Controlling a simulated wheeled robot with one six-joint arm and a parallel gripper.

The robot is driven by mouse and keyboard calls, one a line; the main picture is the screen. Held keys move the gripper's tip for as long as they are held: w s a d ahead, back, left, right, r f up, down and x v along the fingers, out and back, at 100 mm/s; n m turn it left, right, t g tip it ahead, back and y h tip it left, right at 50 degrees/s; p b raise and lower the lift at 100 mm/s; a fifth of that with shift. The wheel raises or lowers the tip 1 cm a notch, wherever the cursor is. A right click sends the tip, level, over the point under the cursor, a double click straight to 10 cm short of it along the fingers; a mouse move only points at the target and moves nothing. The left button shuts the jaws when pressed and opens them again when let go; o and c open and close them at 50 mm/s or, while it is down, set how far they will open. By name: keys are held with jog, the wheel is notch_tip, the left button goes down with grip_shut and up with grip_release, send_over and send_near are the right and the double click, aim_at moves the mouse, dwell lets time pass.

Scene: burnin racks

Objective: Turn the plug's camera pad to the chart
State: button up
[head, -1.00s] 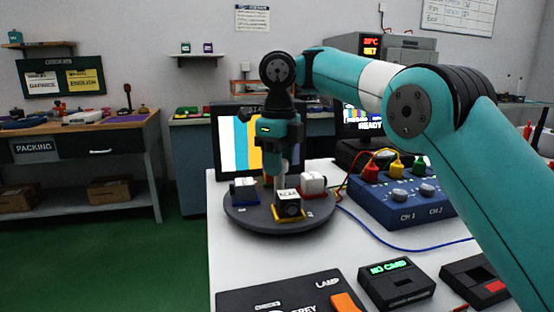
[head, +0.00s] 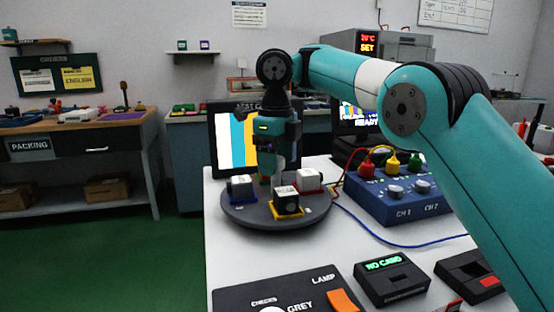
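A round dark turntable (head: 250,219) stands on the white bench. It carries a black camera block with a pale top (head: 286,202) on a yellow pad at the front, a white-and-dark block (head: 241,188) on a blue pad at the left, and a white block (head: 309,180) on a red pad at the right. Which one is the plug's camera I cannot tell. A screen with colour stripes (head: 228,145), likely the chart, stands behind. My gripper (head: 270,183) points down over the turntable's middle, behind the black block. Its fingertips are partly hidden, so its grip cannot be told.
A blue box with knobs and coloured plugs (head: 395,203) stands right of the turntable. A "NO CARD" reader (head: 391,280) and a dark panel with an orange switch (head: 285,292) lie in front. A blue cable crosses the bench.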

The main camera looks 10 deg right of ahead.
jog(key=shift+r, duration=0.1)
notch_tip(320, 180, up, 17)
jog(key=p, duration=1.6)
jog(key=shift+r, duration=0.1)
